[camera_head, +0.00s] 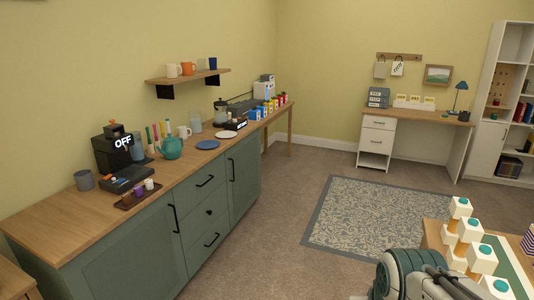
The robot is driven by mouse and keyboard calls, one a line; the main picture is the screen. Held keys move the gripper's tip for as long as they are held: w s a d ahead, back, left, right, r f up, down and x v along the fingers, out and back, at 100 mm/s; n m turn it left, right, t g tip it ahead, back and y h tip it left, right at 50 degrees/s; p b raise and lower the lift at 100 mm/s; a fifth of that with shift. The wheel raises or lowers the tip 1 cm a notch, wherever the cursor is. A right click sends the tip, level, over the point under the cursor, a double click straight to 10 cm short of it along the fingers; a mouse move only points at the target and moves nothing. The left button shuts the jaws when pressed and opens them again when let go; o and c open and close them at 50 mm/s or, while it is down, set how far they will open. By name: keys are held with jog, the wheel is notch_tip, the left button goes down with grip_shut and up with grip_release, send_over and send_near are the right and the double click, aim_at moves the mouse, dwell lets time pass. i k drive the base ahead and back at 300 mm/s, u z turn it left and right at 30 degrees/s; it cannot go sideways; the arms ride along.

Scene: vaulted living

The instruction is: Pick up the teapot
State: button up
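The teapot (172,148) is teal and rounded. It stands upright on the wooden top of the long green cabinet (100,216) along the left wall, between a black coffee machine and a blue plate. Part of my arm shows at the bottom right, far from the teapot and across the open floor. My gripper's fingers are not in view.
Near the teapot are the coffee machine (116,148), a white mug (184,132), the blue plate (208,144) and several upright coloured items. A table with white blocks (481,258) stands at the bottom right beside my arm. Carpet and a patterned rug (380,216) lie open between.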

aim_at(172, 150)
jog(key=u, duration=0.1)
jog(key=i, duration=1.55)
jog(key=u, duration=0.75)
jog(key=i, duration=1.85)
jog(key=u, duration=1)
jog(key=i, duration=0.7)
jog(key=u, duration=0.15)
